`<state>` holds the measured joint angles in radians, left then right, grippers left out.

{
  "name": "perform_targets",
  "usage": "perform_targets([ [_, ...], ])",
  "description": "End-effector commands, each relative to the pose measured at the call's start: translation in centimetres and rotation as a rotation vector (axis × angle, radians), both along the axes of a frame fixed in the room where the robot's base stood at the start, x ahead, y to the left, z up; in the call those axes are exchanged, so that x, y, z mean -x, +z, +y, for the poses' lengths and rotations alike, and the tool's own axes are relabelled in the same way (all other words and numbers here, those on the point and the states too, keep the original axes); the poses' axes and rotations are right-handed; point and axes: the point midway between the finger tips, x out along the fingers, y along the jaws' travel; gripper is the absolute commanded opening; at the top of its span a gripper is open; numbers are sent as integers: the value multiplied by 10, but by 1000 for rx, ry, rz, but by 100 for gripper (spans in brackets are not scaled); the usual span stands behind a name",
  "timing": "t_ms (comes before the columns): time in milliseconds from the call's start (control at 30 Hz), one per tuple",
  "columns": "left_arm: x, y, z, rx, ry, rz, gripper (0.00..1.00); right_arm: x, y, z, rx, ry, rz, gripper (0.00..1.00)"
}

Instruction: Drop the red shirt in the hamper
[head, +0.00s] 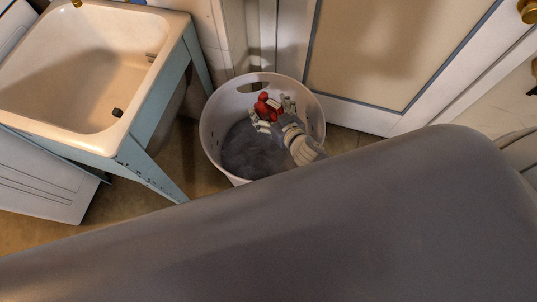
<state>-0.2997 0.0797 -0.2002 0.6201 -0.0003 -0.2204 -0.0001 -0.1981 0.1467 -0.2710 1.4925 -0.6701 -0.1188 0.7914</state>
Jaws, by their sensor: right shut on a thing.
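The red shirt (263,106) is a small crumpled red bundle in the head view, inside the mouth of the white hamper. My right gripper (268,114) is shut on it and reaches down into the hamper. The gripper's fingers and wrist hide part of the shirt. The white hamper (213,139) stands upright on the floor, with a handle slot in its far rim. Dark grey cloth lies in its bottom. My left gripper is not in view.
A white utility sink (70,75) on a light blue stand (150,167) is left of the hamper. A white panelled door (390,50) is behind and to the right. Brown floor (180,150) shows between stand and hamper. A large grey surface fills the lower foreground.

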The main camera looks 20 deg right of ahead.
Motion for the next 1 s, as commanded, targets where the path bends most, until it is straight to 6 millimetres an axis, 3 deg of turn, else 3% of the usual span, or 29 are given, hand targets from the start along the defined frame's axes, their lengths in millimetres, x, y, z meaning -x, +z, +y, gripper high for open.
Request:
perform_targets([
  [167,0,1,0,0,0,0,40,0,2,0,1,0,-2,54],
  [200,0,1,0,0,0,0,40,0,2,0,1,0,-2,90],
  [267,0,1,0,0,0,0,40,0,2,0,1,0,-2,100],
  [767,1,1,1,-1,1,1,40,4,2,-1,1,-1,1,100],
  [1000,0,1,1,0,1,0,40,35,14,-7,1,0,3,100],
])
